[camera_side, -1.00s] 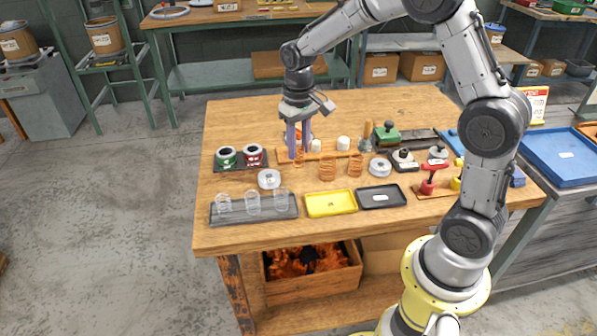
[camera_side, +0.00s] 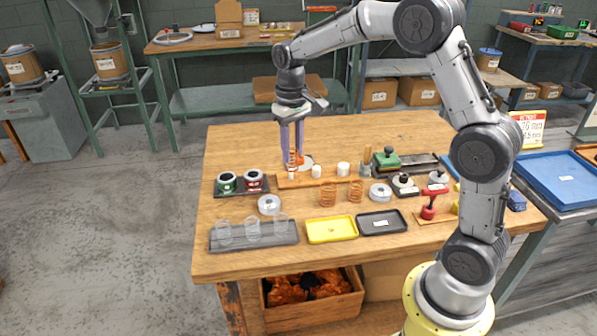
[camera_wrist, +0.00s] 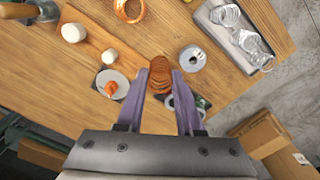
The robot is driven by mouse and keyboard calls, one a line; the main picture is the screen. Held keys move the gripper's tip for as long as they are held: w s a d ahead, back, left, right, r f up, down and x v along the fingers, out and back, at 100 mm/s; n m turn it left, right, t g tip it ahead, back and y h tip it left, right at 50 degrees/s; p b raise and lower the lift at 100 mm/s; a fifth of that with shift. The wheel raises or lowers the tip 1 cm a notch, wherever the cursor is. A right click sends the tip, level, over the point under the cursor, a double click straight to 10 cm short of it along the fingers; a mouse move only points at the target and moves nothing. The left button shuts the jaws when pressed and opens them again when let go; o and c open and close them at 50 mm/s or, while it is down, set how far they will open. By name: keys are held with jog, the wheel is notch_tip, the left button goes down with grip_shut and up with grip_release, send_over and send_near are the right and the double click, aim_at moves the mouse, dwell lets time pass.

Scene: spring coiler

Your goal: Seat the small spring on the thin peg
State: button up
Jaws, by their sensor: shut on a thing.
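My gripper (camera_side: 292,161) is shut on the small copper spring (camera_wrist: 160,74), which stands upright between the two purple fingertips in the wrist view. In the side view the spring is at the left end of the wooden peg strip (camera_side: 325,179). A small white-topped peg (camera_side: 291,175) shows just below the fingertips; I take it for the thin peg. It appears below the spring, and I cannot tell whether they touch. Two thicker white-topped pegs, the middle one (camera_side: 316,171) and the right one (camera_side: 343,169), stand bare. The spring hides the thin peg in the wrist view.
Two larger copper springs (camera_side: 328,194) stand in front of the strip. A pale disc with an orange piece (camera_wrist: 110,84) lies behind the gripper. A metal ring (camera_side: 269,204), a clear-cup tray (camera_side: 254,235), a yellow tray (camera_side: 331,229) and a black tray (camera_side: 382,223) are nearer the front.

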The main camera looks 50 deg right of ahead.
jog(key=w+d+r, duration=0.1)
jog(key=w+d, duration=0.4)
jog(key=shift+m, duration=0.3)
jog(key=shift+s+f, duration=0.15)
jog(key=shift+f, duration=1.25)
jog(key=shift+s+f, duration=0.15)
jog(key=shift+f, duration=1.2)
jog(key=shift+f, duration=1.85)
dwell(0.5)
jog(key=o, duration=1.4)
jog(key=shift+r, duration=5.65)
